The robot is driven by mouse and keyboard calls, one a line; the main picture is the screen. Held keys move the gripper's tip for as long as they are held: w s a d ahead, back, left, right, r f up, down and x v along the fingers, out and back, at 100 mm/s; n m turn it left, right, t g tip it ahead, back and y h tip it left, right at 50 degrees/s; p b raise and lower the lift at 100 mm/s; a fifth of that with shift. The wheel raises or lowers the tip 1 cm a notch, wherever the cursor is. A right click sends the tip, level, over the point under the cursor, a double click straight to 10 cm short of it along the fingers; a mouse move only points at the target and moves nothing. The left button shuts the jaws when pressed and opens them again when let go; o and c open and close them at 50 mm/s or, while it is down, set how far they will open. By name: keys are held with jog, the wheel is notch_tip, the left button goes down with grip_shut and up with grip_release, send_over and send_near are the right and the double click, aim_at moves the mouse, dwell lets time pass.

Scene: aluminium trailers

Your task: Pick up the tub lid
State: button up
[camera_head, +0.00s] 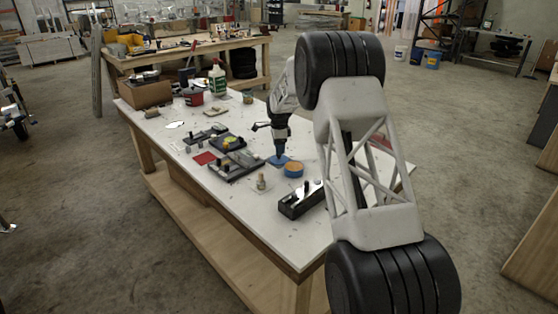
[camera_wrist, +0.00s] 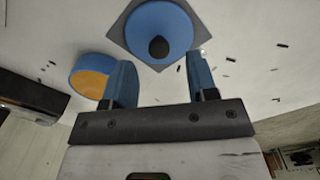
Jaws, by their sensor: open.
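The tub lid is a round blue disc with a black knob (camera_wrist: 158,32), lying on a grey square at the top of the wrist view. In the head view the blue patch of the lid (camera_head: 279,161) shows just under my gripper (camera_head: 279,152). In the wrist view my gripper (camera_wrist: 160,62) is open, with its two blue fingers apart and nothing between them. The lid is beyond the fingertips, with its knob roughly centred between them. The blue tub (camera_head: 293,171), with an orange-brown top face, stands beside the lid; it also shows left of the fingers in the wrist view (camera_wrist: 91,76).
A black and silver block (camera_head: 299,201) lies near the tub on the white table (camera_head: 232,205). A small brass-coloured piece (camera_head: 262,182), dark fixtures (camera_head: 238,163) and a red square (camera_head: 204,158) lie to the left. A green-and-white bottle (camera_head: 217,81) stands at the far end.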

jog(key=shift+f, duration=1.9)
grip_shut()
jog(key=shift+r, duration=0.1)
notch_tip(320, 180, up, 10)
jog(key=shift+s, duration=0.1)
jog(key=s+d, duration=0.6)
jog(key=s, duration=0.3)
jog(key=shift+d, duration=0.15)
dwell(0.5)
